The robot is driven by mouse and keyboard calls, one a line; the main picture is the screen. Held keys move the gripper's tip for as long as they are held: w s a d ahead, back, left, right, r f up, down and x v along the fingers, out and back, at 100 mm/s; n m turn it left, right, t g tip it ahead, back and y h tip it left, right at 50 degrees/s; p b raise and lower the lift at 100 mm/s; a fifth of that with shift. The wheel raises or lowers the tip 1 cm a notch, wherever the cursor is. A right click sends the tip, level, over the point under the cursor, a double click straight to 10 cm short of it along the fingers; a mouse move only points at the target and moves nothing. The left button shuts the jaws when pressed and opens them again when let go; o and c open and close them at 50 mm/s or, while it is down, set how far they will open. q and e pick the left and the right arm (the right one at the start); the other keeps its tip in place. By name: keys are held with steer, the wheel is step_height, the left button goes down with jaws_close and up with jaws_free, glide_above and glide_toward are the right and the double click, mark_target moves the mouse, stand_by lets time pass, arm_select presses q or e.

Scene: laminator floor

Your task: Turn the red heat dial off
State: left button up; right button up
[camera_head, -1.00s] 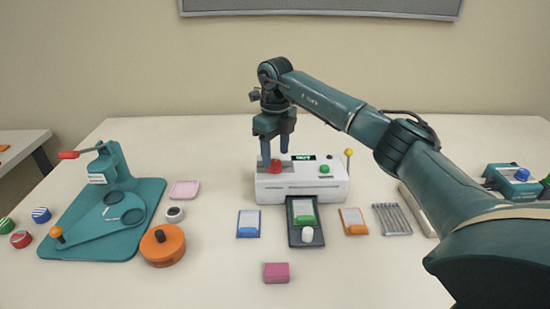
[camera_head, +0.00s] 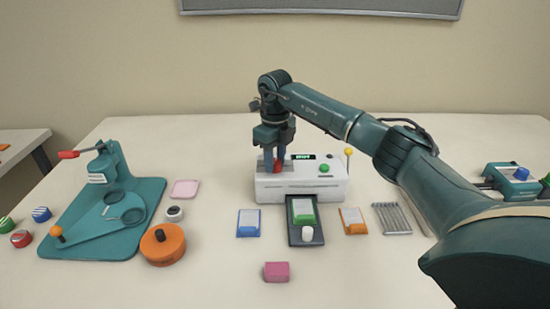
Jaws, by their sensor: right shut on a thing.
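The white laminator (camera_head: 312,188) stands in the middle of the table, with a small lit display (camera_head: 303,157) and a green button (camera_head: 324,168) on top. The red heat dial (camera_head: 277,168) is at the left of its top. My right gripper (camera_head: 274,160) points straight down over the dial with its fingers on either side of it, shut on it. The fingers hide part of the dial, and I cannot read its setting. My left gripper is not in view.
A yellow-tipped lever (camera_head: 348,153) rises at the laminator's right end. A dark tray (camera_head: 305,234) with a green-and-white card lies in front. A teal press (camera_head: 110,200) and orange disc (camera_head: 162,246) stand left. The table's front middle is mostly clear.

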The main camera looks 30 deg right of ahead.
steer(key=shift+c, duration=0.9)
steer(key=n+p, duration=0.1)
steer(key=n, duration=0.2)
steer(key=shift+r+n, duration=0.15)
steer(key=shift+n, duration=0.25)
steer(key=n, duration=0.4)
steer(key=shift+n, duration=0.3)
steer(key=n, duration=0.4)
steer(key=shift+p, duration=0.3)
steer(key=shift+n, duration=2.2)
steer(key=o, duration=1)
steer(key=shift+c, duration=0.2)
